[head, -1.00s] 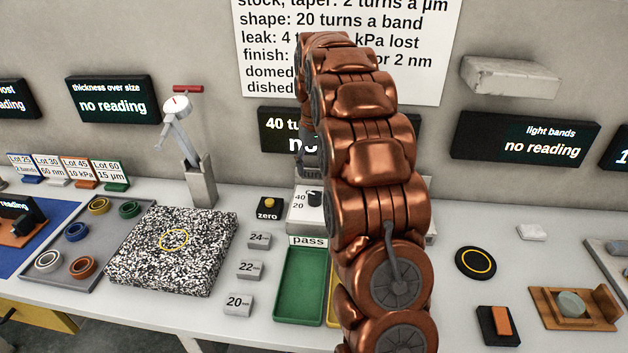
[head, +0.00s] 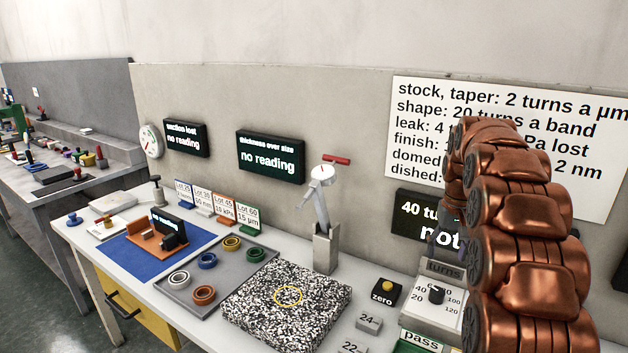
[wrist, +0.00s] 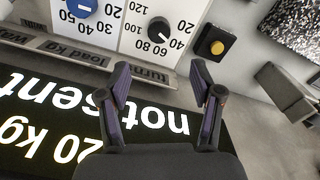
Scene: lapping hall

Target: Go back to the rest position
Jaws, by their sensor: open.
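My gripper (wrist: 160,90) is open and empty in the wrist view, its two dark fingers spread apart. It hangs in front of the dark display (wrist: 60,125) that shows "20 kg" and "not sent", upside down in this view. In the head view my copper arm rises on the right and hides part of that display (head: 418,208) and of the wall chart (head: 560,125). The gripper itself is mostly hidden behind the arm there.
A control box with a turns dial (head: 437,294) and a zero button (head: 386,292) stand near the arm. A speckled plate (head: 255,310), a gauge stand (head: 325,245) and a tray of coloured rings (head: 180,300) fill the bench to the left. Floor shows at far left.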

